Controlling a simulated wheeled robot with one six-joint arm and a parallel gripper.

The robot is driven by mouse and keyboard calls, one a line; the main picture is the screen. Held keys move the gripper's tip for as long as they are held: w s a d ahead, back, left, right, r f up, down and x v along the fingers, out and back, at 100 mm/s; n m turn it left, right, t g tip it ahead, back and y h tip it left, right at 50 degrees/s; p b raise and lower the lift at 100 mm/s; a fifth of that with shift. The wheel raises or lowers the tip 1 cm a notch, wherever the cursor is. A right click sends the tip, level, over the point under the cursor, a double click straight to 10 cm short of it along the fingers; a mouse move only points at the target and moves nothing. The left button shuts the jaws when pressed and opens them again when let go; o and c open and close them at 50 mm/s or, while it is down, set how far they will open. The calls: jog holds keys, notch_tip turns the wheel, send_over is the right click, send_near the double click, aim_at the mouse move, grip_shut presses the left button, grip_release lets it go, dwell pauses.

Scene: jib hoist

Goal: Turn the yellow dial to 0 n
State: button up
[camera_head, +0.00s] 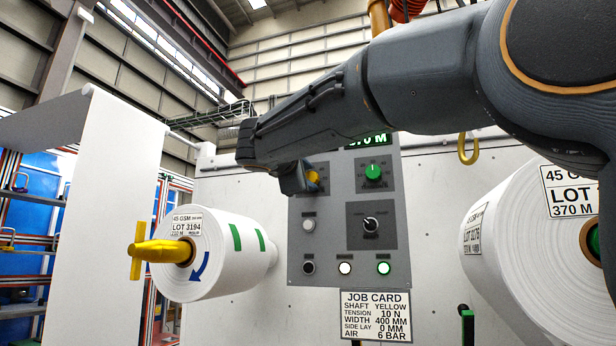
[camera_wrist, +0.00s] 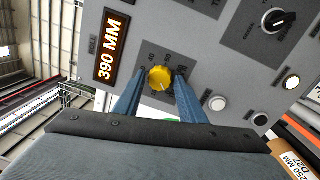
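The yellow dial (camera_wrist: 160,78) sits on a dark square of the grey control panel (camera_head: 349,255), with a printed number scale around it. In the head view the dial (camera_head: 314,177) is partly hidden by my gripper. My gripper (camera_wrist: 161,75) is at the dial, with one blue fingertip on each side of it. The gap between the fingertips is about as wide as the dial. I cannot tell whether they touch it. Its pointer setting is too small to read. My gripper also shows in the head view (camera_head: 303,180).
A green dial (camera_head: 373,173), a black selector knob (camera_head: 370,225) and several round buttons share the panel. A job card (camera_head: 376,316) below reads tension 10 N. White rolls stand left (camera_head: 228,254) and right (camera_head: 530,240). A display (camera_wrist: 109,48) reads 390 MM.

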jog(key=shift+o, duration=0.9)
jog(key=b+v, duration=0.1)
jog(key=v, duration=0.6)
jog(key=shift+s+b, duration=0.3)
jog(key=shift+s, duration=0.1)
jog(key=shift+a+f, duration=0.1)
jog(key=shift+f, duration=0.1)
